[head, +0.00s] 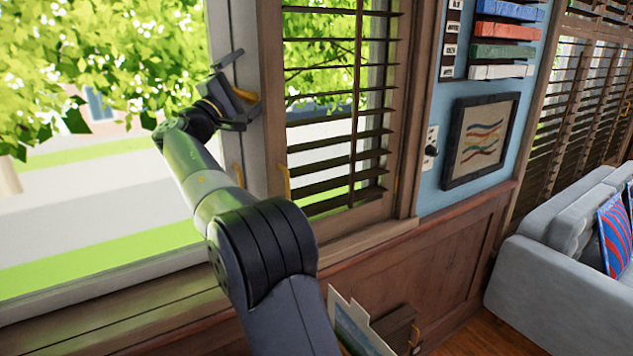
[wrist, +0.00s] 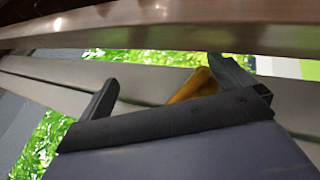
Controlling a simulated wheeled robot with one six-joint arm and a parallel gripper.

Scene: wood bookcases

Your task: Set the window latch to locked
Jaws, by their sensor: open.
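The window latch appears to be the small yellow lever (head: 246,95) on the pale window frame, partly hidden by my gripper in the head view. In the wrist view the yellow lever (wrist: 194,85) lies tilted between my fingers, much closer to the right finger. I cannot tell whether they touch. My gripper (head: 247,82) is open at the frame, and its two dark fingers stand wide apart in the wrist view (wrist: 165,74). The lever's base is hidden, and I cannot tell whether it is locked.
A slatted wooden shutter (head: 335,130) stands just right of my gripper, with a yellow handle (head: 284,184) low on its edge. A wooden sill (head: 110,308) runs below. A framed picture (head: 480,140) hangs on the blue wall. A grey sofa (head: 545,260) stands at right.

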